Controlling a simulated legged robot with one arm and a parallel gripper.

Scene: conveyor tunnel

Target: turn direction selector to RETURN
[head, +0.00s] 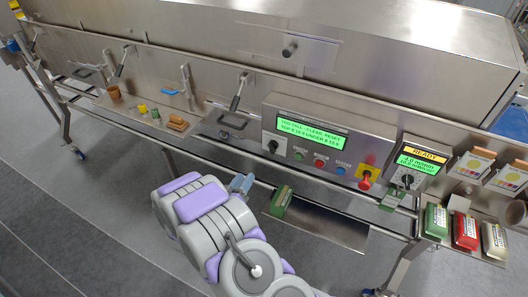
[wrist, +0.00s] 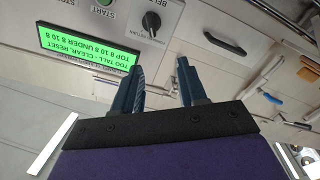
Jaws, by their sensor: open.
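A black rotary knob (head: 271,147) sits at the left end of the large control panel (head: 375,132), on a pale plate. It also shows upside down in the wrist view (wrist: 152,20), with partly legible lettering starting "BELT". A second black knob (head: 407,181) sits under the small READY display (head: 421,160).
A green screen (head: 311,133) reads "TOO TALL - CLEAR, RESET". Green, red and blue buttons and a red knob on yellow (head: 366,179) line the panel.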

